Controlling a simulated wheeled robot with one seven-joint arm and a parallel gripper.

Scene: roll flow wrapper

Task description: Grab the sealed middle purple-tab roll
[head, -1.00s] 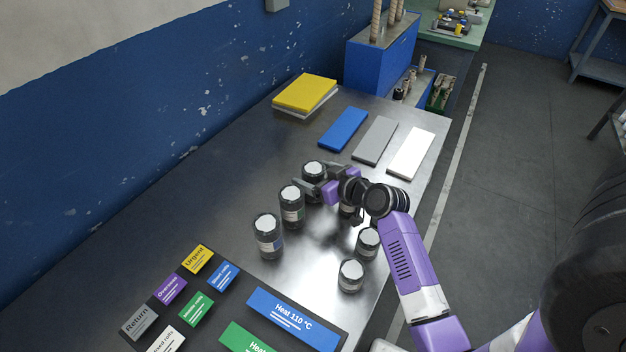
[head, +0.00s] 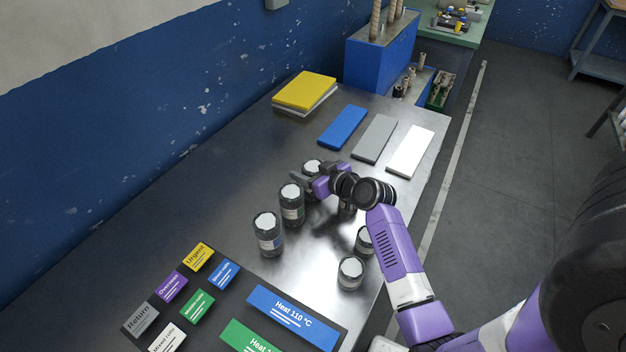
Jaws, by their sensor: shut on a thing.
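Dark rolls with white tops stand upright on the steel table. In the left group, a near roll (head: 268,236) shows a bluish label mark and a second roll (head: 291,207) a greenish one. The far roll (head: 312,165) of this group is partly hidden by my gripper (head: 308,178). My gripper reaches in from the right, low over the table, and appears shut on this far roll. The roll's label and tab colour are hidden, so I cannot tell whether its tab is purple.
More rolls (head: 351,272) stand on the right, one (head: 364,241) partly behind my arm. Label plates, including a purple one (head: 171,287), lie at front left. Blue, grey and white slabs (head: 411,152) and a yellow stack (head: 304,91) lie at the back.

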